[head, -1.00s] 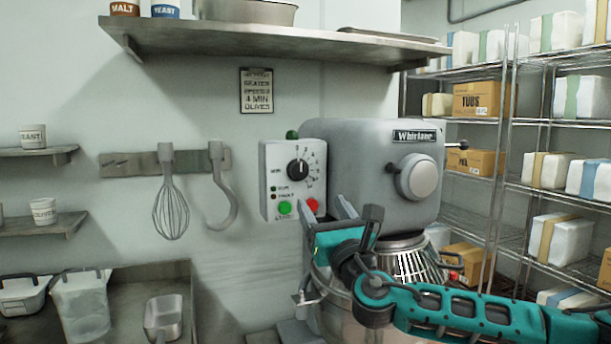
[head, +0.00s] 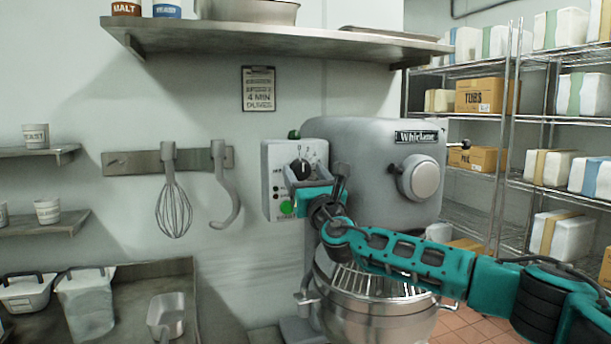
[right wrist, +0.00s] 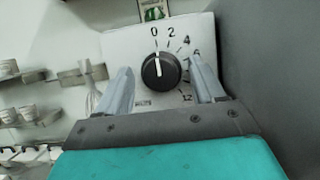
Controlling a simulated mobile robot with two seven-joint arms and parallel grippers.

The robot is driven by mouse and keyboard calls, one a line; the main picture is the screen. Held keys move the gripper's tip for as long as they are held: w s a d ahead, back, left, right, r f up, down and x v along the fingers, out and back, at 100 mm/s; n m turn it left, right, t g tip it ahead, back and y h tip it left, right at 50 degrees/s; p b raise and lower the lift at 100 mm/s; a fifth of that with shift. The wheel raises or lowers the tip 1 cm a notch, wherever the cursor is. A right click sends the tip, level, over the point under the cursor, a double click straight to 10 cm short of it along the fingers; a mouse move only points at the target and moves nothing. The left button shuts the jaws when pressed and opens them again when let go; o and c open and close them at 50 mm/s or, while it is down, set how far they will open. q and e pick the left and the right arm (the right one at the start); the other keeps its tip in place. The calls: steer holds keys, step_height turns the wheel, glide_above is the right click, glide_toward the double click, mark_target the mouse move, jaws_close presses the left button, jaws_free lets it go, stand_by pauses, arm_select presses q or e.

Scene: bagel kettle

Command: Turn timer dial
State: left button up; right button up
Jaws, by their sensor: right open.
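The timer dial (head: 300,166) is a black round knob on the pale control panel (head: 269,160) at the left side of the grey mixer (head: 370,150). In the right wrist view the dial (right wrist: 161,71) has a white pointer line that points up at the 0 mark. The numbers 2, 4 and 12 show around its right side. My right gripper (head: 303,170) is open just in front of the panel. In the right wrist view its fingers (right wrist: 161,66) stand on either side of the dial, with a gap on both sides. My left gripper is out of view.
A green button (head: 287,207) sits low on the panel; my gripper hides the area right of it. The mixer bowl (head: 370,306) is below my right arm. A whisk (head: 173,205) and dough hook (head: 226,190) hang at left. A shelf (head: 300,40) runs above.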

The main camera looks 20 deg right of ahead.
steer(key=shift+c, duration=0.4)
steer(key=c, duration=1)
steer(key=shift+o, duration=0.2)
steer(key=shift+f+m+h, duration=0.1)
steer(key=shift+m+h, duration=0.3)
steer(key=shift+m, duration=0.7)
steer(key=m+h, duration=0.2)
steer(key=m, duration=0.1)
steer(key=shift+a+b, duration=0.1)
steer(key=shift+b, duration=0.3)
steer(key=m+g+h, duration=0.1)
steer(key=m+h, duration=0.1)
steer(key=m, duration=0.2)
steer(key=shift+m, duration=0.4)
steer(key=shift+m+g+h, duration=0.6)
steer(key=shift+m+h, duration=0.1)
steer(key=shift+m, duration=1.1)
